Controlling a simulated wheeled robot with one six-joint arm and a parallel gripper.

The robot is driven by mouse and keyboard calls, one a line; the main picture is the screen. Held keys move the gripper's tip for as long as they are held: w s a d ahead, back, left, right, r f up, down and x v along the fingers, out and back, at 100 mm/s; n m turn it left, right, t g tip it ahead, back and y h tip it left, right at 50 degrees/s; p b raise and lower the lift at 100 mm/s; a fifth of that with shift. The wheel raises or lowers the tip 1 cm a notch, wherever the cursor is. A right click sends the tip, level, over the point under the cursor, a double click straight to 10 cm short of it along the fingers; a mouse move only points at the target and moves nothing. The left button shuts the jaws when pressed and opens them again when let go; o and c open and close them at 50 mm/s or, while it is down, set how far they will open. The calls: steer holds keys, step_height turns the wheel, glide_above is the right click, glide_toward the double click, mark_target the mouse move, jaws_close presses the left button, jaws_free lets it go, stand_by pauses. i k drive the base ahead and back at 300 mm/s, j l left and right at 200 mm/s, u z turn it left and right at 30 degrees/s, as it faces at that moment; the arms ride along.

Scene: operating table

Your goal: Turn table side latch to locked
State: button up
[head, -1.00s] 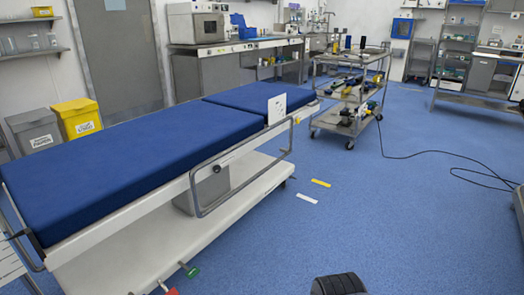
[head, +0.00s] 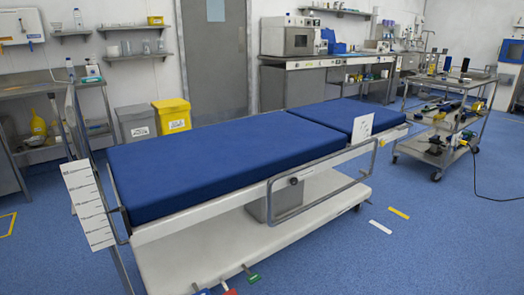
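The operating table (head: 165,227) has a blue padded top and a white frame, and stands across the middle of the head view. A metal side rail (head: 318,201) hangs along its near long side. A small dark round knob (head: 293,181) sits on the table's side by the left end of this rail. It may be the side latch, but it is too small to read its setting. A white card with small marks (head: 362,127) stands at the rail's right part; its print cannot be read. My gripper is not in view.
Green (head: 254,277) and red (head: 230,292) pedals stick out at the table's base. A striped white board (head: 88,205) stands at its left end. A loaded metal trolley (head: 437,158) is at the right, with a cable on the floor. The blue floor (head: 410,260) at front right is clear.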

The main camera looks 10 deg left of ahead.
mark_target(294, 181)
steer(key=i+j+z, duration=0.1)
steer(key=i, duration=0.25)
steer(key=i+j+z, duration=0.1)
steer(key=i, duration=0.3)
steer(key=i+j+z, duration=0.1)
steer(key=i+j, duration=0.15)
steer(key=i, duration=0.1)
